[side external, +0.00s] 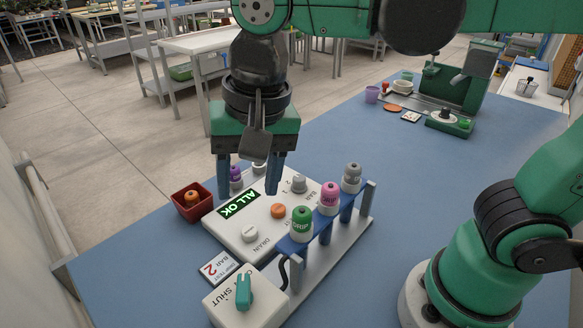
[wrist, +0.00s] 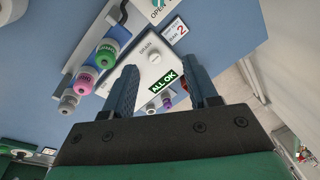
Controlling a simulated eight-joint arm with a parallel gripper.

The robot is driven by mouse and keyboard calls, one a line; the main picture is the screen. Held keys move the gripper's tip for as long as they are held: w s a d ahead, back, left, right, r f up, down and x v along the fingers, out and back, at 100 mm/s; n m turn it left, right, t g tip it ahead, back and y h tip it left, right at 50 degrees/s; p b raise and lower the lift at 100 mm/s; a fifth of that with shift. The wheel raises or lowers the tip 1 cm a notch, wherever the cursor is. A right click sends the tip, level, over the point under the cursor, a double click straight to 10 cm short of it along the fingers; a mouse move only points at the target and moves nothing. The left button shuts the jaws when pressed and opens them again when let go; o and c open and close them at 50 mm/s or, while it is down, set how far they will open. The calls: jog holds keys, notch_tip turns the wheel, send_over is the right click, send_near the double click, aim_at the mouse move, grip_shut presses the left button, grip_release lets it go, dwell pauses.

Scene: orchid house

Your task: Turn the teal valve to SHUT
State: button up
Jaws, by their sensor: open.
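The teal valve (side external: 244,291) is a lever handle on a white block (side external: 222,311) at the front of the table. SHUT is printed to the left of the handle, and the handle points roughly up and down the picture, not at that word. In the wrist view only a sliver of the valve (wrist: 161,3) shows at the top edge, near lettering that begins OPE. My gripper (side external: 248,190) is open and empty, pointing down over the white ALL OK panel, behind the valve and apart from it. Its fingers also show in the wrist view (wrist: 161,72).
The panel (side external: 222,228) carries a lit ALL OK sign, a white DRAIN knob (side external: 250,233) and an orange button (side external: 278,210). A rack with green (side external: 302,222), pink (side external: 330,197) and grey bottles stands right of it. A red box (side external: 188,209) sits left.

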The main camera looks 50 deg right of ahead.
jog(key=s+a+m+g+h, duration=0.1)
jog(key=s+a+m+g, duration=0.15)
jog(key=a, duration=0.25)
send_over(242, 287)
jog(key=shift+t, duration=0.35)
notch_tip(242, 287, down, 5)
jog(key=shift+f, duration=3.35)
grip_shut()
